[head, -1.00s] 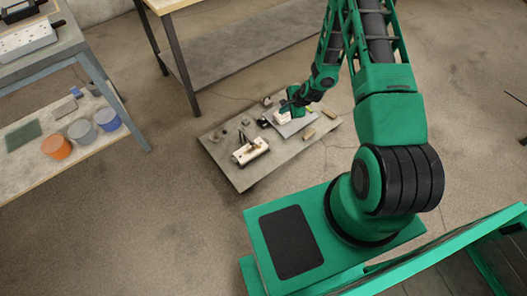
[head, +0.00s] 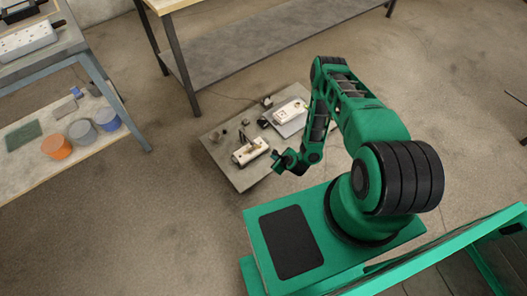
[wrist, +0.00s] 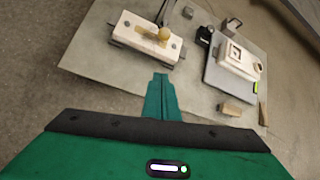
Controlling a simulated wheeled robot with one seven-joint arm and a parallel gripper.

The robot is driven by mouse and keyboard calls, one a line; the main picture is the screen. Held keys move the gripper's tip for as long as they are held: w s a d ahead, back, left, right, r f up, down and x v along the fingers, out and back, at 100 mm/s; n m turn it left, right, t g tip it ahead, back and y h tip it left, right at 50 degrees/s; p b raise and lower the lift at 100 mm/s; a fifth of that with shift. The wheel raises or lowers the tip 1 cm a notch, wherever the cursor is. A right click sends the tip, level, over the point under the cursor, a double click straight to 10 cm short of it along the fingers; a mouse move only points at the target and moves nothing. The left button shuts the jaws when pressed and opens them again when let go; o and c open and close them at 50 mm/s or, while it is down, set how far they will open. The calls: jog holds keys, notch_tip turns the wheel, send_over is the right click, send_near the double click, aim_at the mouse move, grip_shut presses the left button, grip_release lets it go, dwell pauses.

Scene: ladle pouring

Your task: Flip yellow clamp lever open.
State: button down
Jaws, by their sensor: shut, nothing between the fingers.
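A white block (wrist: 145,35) on a dark base carries a tan-yellow round knob (wrist: 164,33) with a dark bar behind it; this looks like the lever, but I cannot tell whether it is the clamp. The white block also shows in the head view (head: 250,151). A small bright yellow-green piece (wrist: 256,87) sits at the right edge of a grey plate (wrist: 222,80). My gripper (wrist: 160,77) is shut and empty, in front of the white block and apart from it. In the head view, my gripper (head: 277,163) is just right of the white block.
A second white block (wrist: 239,57) lies on the grey plate. A small tan block (wrist: 230,107) is at the right. All stand on a low grey board (wrist: 90,50). A shelf with several tubs (head: 82,130) is at the left.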

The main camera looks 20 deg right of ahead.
jog(key=w+a+f, duration=0.3)
jog(key=w+f, duration=0.1)
jog(key=w, duration=0.4)
dwell(0.9)
jog(key=shift+d, duration=0.1)
